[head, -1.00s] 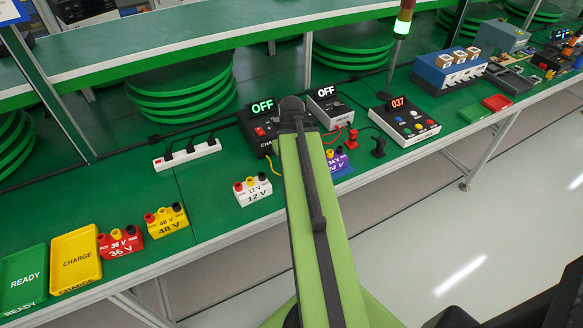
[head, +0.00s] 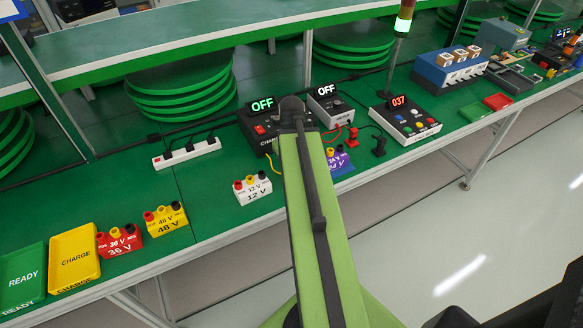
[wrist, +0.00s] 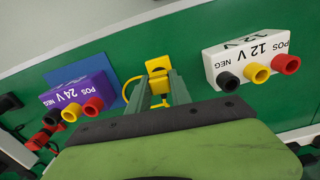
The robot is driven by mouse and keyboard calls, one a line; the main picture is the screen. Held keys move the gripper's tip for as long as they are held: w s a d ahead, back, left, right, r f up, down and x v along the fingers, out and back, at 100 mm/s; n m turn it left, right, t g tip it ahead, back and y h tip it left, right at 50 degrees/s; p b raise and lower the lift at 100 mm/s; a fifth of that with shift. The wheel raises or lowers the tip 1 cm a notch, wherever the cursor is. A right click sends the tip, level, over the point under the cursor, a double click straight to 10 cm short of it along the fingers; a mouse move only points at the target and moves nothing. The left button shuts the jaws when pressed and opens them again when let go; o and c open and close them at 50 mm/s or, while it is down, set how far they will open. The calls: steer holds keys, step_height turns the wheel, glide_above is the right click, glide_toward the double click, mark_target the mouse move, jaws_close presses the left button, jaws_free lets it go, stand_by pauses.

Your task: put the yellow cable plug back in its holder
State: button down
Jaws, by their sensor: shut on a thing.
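The yellow plug (wrist: 160,85) is between the two green fingers of my gripper (wrist: 158,78) in the wrist view, and the gripper is shut on it. A yellow block-shaped part (wrist: 157,64) shows just beyond the fingertips; I cannot tell whether it belongs to the plug or is a separate holder. A yellow cable (wrist: 126,90) curves out at the left of the fingers. It also shows left of my arm in the head view (head: 273,165). In the head view my arm hides the gripper and the plug.
The white 12 V block (wrist: 252,60) is right of my gripper, and the purple 24 V block (wrist: 78,95) is left, on a blue mat (wrist: 85,70). Both carry red, yellow and black sockets. The charger (head: 262,130) reads OFF. Green bench surface lies bare around the fingers.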

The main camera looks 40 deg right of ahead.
steer(key=c, duration=1.1)
jaws_free()
steer(key=shift+r+p, duration=3.8)
